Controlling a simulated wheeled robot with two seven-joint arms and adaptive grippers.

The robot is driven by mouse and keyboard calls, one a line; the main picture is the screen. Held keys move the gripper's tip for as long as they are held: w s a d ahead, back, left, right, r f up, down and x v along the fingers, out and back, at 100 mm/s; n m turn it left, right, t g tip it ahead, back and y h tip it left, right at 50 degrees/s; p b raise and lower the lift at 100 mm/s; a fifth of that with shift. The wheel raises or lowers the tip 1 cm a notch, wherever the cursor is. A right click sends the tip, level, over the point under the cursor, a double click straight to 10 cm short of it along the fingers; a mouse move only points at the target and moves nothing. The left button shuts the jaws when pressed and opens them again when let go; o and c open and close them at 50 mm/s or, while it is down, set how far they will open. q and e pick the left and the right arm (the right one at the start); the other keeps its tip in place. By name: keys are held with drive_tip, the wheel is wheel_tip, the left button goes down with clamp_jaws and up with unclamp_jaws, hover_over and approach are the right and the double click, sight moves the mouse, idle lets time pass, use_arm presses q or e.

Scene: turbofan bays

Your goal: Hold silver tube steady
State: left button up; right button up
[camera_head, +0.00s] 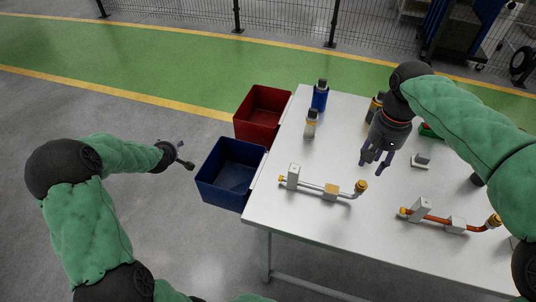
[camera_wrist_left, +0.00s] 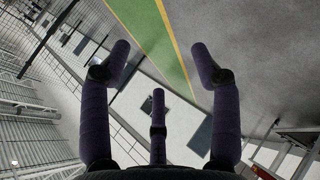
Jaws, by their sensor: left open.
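The silver tube (camera_head: 312,186) lies near the table's front left edge in the head view, seated in light blocks, with a bent, brass-coloured fitting at its right end. My right gripper (camera_head: 376,163) points down above the table, up and to the right of that end. Its fingers are spread with nothing between them, apart from the tube. My left gripper (camera_head: 188,164) is off the table to the left, beyond the blue bin's left side. In the left wrist view its fingers (camera_wrist_left: 162,55) are wide open and empty.
A copper tube (camera_head: 436,218) in similar blocks lies right of the silver one on the white table (camera_head: 300,245). A blue bin (camera_head: 222,190) and a red bin (camera_head: 247,124) stand by the left edge. A blue bottle (camera_head: 320,97) stands at the back.

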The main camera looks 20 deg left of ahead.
use_arm(q)
drive_tip(key=w+d+r+m+t+h, duration=0.1)
drive_tip(key=w+d+r+m+h, duration=0.2)
drive_tip(key=w+d+r+m, duration=0.95)
drive_tip(key=w+d+r+m+y, duration=0.1)
drive_tip(key=d+r+m, duration=0.2)
drive_tip(key=r+m, duration=0.45)
drive_tip(key=d+r+m, duration=0.2)
drive_tip(key=r+m, duration=0.3)
drive_tip(key=r, duration=0.5)
drive_tip(key=m+g+h, duration=0.3)
drive_tip(key=m+g, duration=0.6)
drive_tip(key=m, duration=0.5)
hover_over(291, 178)
drive_tip(key=w, duration=0.2)
drive_tip(key=f, duration=1.5)
drive_tip(key=shift+w+a+f, duration=0.15)
drive_tip(key=shift+a+f, duration=0.2)
drive_tip(key=shift+f, duration=0.05)
drive_tip(key=shift+s+d+f+m+g, duration=0.2)
drive_tip(key=shift+m+g, duration=0.1)
drive_tip(key=shift+s+f, duration=0.1)
drive_tip(key=shift+f, duration=0.15)
wheel_tip(291, 178, down, 10)
drive_tip(key=shift+f, duration=0.1)
